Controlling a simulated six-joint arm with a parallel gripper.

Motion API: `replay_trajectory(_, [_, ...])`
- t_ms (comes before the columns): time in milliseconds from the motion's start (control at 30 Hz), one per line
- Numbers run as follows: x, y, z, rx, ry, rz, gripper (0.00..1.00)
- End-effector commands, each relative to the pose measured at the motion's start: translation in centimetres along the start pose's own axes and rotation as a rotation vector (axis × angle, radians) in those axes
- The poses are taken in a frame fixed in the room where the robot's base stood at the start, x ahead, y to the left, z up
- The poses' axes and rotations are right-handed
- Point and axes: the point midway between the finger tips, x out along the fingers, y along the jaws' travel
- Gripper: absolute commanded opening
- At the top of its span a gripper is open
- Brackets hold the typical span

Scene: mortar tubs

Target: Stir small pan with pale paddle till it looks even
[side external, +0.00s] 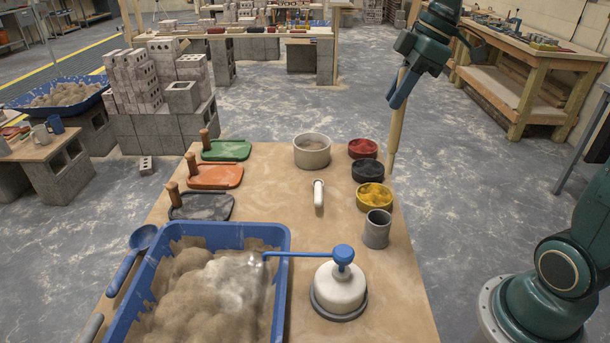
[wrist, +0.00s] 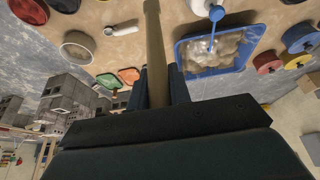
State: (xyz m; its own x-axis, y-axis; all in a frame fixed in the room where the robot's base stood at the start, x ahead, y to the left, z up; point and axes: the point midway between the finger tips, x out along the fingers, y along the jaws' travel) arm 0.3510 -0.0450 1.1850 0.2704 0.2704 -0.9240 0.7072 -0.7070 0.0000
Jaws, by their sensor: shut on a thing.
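My gripper (side external: 401,88) is shut on the pale paddle (side external: 396,130), a long wooden stick hanging nearly upright at the table's right. Its lower end shows just right of the black powder bowl in the side view, apart from the pan; its height is unclear. In the wrist view, the paddle (wrist: 156,60) rises from between my gripper's fingers (wrist: 157,92). The small pan (side external: 312,158), round and pale with grey-brown contents, stands at the table's back middle; it also shows at the upper left of the wrist view (wrist: 77,60). How even its contents are is unclear.
Bowls of red (side external: 362,149), black (side external: 367,171) and yellow (side external: 374,196) powder line the right edge, with a grey cup (side external: 377,230) in front. A white handle-like piece (side external: 319,194) lies mid-table. A blue tub (side external: 283,300) and pump dispenser (side external: 340,290) fill the front.

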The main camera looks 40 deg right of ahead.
Motion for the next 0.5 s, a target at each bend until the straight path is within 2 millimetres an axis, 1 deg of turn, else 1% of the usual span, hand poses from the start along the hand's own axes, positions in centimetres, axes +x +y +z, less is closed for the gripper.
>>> replay_trajectory(333, [0.2,0.0,-0.2,0.0,0.002,-0.001,0.0])
replay_trajectory(500, [0.8,-0.1,-1.2,0.001,0.01,-0.004,0.0])
